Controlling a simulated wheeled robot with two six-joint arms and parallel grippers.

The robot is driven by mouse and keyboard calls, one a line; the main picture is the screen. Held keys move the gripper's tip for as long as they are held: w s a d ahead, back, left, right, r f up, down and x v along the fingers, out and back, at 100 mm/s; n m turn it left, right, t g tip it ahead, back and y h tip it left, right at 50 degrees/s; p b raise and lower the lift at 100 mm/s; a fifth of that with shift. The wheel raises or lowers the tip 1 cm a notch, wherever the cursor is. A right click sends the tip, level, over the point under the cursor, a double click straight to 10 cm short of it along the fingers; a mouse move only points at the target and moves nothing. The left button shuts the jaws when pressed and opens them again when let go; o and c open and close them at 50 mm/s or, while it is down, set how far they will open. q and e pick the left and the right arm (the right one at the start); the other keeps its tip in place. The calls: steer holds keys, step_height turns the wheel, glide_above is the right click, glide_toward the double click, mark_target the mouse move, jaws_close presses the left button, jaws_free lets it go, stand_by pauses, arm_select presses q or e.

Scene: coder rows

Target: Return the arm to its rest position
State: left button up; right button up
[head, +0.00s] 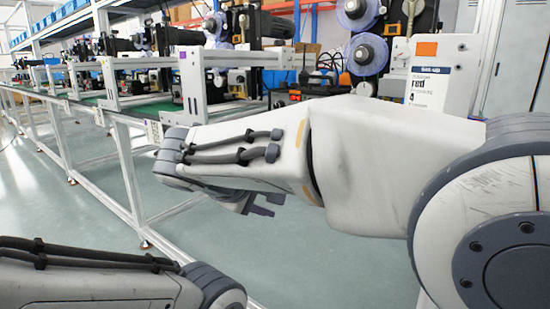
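My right arm comes in from the right and reaches across the middle of the view, in front of the near end of the bench row. Its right gripper (266,204) shows as small dark grey finger parts below the white forearm. It is partly hidden by the arm, so I cannot tell whether it is open or shut, and no held object shows. My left arm (100,288) lies along the bottom left corner, with its dark joint near the bottom edge. The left gripper is out of view.
A long white-framed bench (133,180) with a green top and machines runs away to the left. Blue reels (367,54) hang behind. Open greenish floor (330,262) lies below the arm.

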steer(key=s+d+f+m+g+y+p, duration=0.1)
steer(key=s+d+f+g+y+p, duration=0.2)
steer(key=s, duration=0.5)
steer(key=s+d+f+m+g+y+p, duration=0.1)
steer(key=s+f+g, duration=0.25)
steer(key=s, duration=0.55)
steer(key=s+d+f+m+g+y+p, duration=0.1)
steer(key=s+d+f+g+y+p, duration=0.15)
steer(key=s+f, duration=0.4)
step_height(320, 180, up, 39)
steer(key=s+p, duration=0.2)
steer(key=p, duration=3.6)
steer(key=shift+a+r, duration=0.2)
steer(key=shift+a, duration=0.25)
steer(key=shift+s, duration=0.1)
